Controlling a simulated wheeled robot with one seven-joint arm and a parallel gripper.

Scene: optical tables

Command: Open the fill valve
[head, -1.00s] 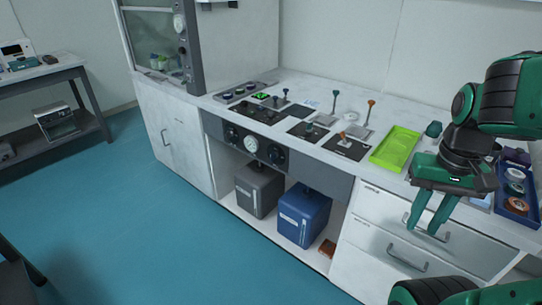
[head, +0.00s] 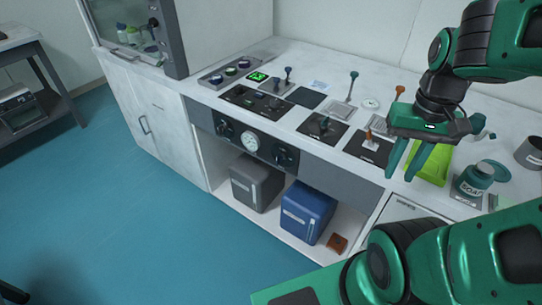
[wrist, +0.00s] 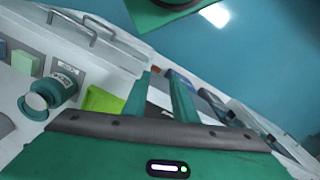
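No label for a fill valve is readable, so I cannot tell which control it is. The candidates are a dark lever (head: 325,123) on a black plate, an upright blue-tipped lever (head: 352,84), an orange-tipped lever (head: 396,97) and a short orange lever (head: 369,137). Two black knobs, left (head: 225,129) and right (head: 285,157), flank a round gauge (head: 250,141) on the front panel. My gripper (head: 400,175) is open and empty, fingers pointing down, right of the lever plates and overlapping the lime tray in view. Its fingers also show apart in the wrist view (wrist: 160,78).
The lime tray (head: 436,163) and a teal-lidded jar (head: 474,181) stand at the bench's right. A grey box (head: 252,182) and blue box (head: 306,211) sit on the open shelf below. A glass-fronted cabinet (head: 128,32) is at the left. Floor in front is clear.

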